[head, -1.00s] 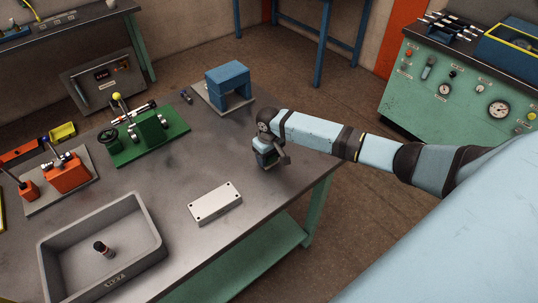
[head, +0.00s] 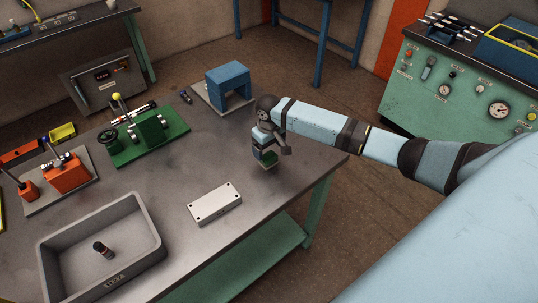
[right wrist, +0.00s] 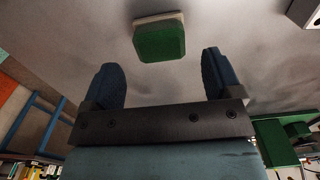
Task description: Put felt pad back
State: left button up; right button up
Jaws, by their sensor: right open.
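The felt pad looks like a green block with rounded corners (right wrist: 160,40) on a pale base, resting on the grey tabletop in the right wrist view. In the head view the green pad (head: 268,160) shows near the table's right edge, just under my right gripper, which partly hides it. My right gripper (head: 264,150) points down over it. In the right wrist view the gripper's two blue fingers (right wrist: 160,78) are spread wide with nothing between them, and the pad lies beyond their tips. My left gripper is out of view.
A white plate with holes (head: 215,203) lies in front of the gripper. A grey tray (head: 70,238) holds a small dark cylinder (head: 102,250). A blue arch-shaped block (head: 229,84), a green valve fixture (head: 150,135) and an orange fixture (head: 66,175) stand farther left. The table's middle is clear.

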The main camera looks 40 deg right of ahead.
aim_at(269, 155)
notch_tip(269, 155, up, 8)
jog(key=shift+f, duration=0.15)
dwell(0.5)
jog(key=s+a+f+n+t+y, duration=0.1)
jog(key=s+a+f, duration=0.2)
jog(key=s+a, duration=0.45)
jog(key=s+a+f+n+t+y, duration=0.1)
jog(key=s+a+f+n, duration=0.15)
jog(key=s+a, duration=0.5)
jog(key=s+d+r+m+t+h, duration=0.1)
jog(key=s+d+r, duration=0.1)
jog(key=s, duration=0.7)
jog(key=s+d+r+m+t+h, duration=0.1)
jog(key=s+d+r+m, duration=0.15)
jog(key=s, duration=0.65)
jog(key=w+a+f+n+t+y, duration=0.1)
jog(key=w+a+f+t, duration=0.2)
jog(key=f, duration=0.3)
jog(key=w+a+f+n+t+y, duration=0.1)
jog(key=w+a+f+t+y, duration=0.1)
jog(key=f, duration=0.5)
jog(key=shift+w+a+t, duration=0.5)
jog(key=shift+a+t, duration=0.25)
jog(key=shift+t, duration=0.15)
